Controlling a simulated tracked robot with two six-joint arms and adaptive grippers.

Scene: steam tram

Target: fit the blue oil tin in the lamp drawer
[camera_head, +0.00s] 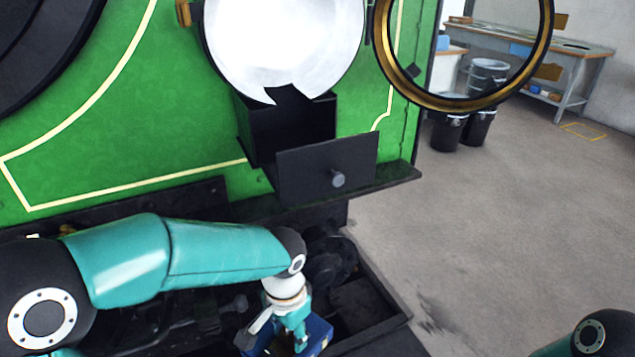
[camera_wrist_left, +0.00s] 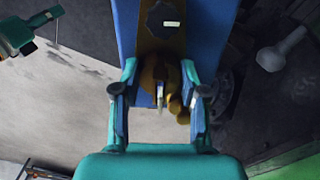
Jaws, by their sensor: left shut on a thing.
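The blue oil tin (camera_head: 318,331) is low in the middle of the head view, partly hidden by my left gripper (camera_head: 290,322). In the left wrist view the tin (camera_wrist_left: 128,28) has a brown middle part and a dark cap, between the fingers of my left gripper (camera_wrist_left: 160,104), which is shut on it. The black lamp drawer (camera_head: 325,165) is pulled open under the white round lamp. Its front has a grey knob. The gripper and tin are below the drawer, apart from it. A teal and dark part, perhaps my right gripper (camera_wrist_left: 38,24), shows at the wrist view's upper left.
A brass-rimmed ring (camera_head: 425,98) stands open to the right of the lamp (camera_head: 285,40). A dark ledge (camera_head: 395,182) runs along the green tram wall (camera_head: 130,120). Black bins (camera_head: 448,132) and a workbench (camera_head: 575,60) stand far back; the floor between is clear.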

